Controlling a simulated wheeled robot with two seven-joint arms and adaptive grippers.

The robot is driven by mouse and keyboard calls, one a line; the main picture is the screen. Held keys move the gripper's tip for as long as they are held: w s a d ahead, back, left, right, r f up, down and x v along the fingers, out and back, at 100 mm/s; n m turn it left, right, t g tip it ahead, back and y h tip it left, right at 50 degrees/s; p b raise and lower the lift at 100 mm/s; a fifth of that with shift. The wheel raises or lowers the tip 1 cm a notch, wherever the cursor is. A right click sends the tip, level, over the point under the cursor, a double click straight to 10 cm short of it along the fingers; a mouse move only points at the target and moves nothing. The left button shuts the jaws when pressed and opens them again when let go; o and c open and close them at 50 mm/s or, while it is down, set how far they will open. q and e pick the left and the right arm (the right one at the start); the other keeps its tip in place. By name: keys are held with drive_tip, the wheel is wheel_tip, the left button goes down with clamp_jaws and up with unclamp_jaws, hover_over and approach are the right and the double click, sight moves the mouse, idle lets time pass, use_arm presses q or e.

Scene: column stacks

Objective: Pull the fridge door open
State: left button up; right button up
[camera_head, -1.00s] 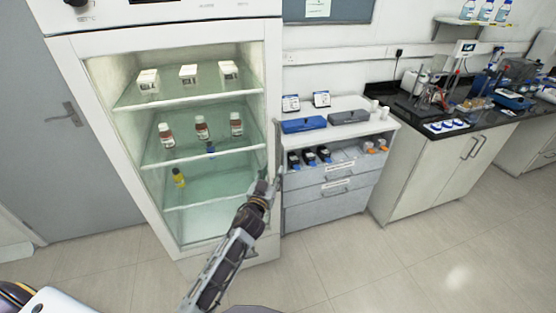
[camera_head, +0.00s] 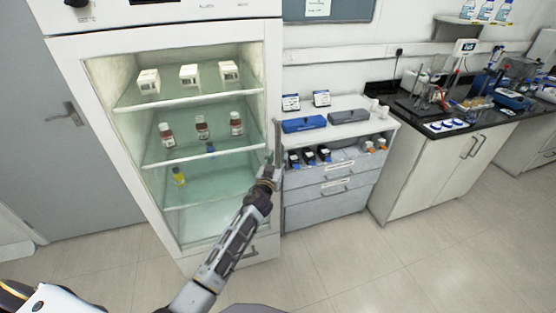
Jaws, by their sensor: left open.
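The white fridge (camera_head: 274,60) stands at the left. Its glass-fronted door (camera_head: 215,217) looks shut, and shelves with bottles and boxes show through it. A slim upright handle (camera_head: 277,140) is on the door's right edge. My left gripper (camera_head: 271,165) is at the lower end of the handle, with its jaws open. It is small and partly hidden by its own wrist, so I cannot tell whether the fingers are around the handle or touch it. My right gripper is not in view.
A grey drawer cabinet (camera_head: 325,198) with blue and grey boxes on top stands close to the right of the fridge. A lab bench (camera_head: 430,185) is farther right. A grey room door (camera_head: 60,150) is at the left. The tiled floor (camera_head: 400,270) in front is clear.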

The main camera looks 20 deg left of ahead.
use_arm(q)
drive_tip(key=shift+w, duration=0.3)
drive_tip(key=shift+c, duration=0.2)
clamp_jaws()
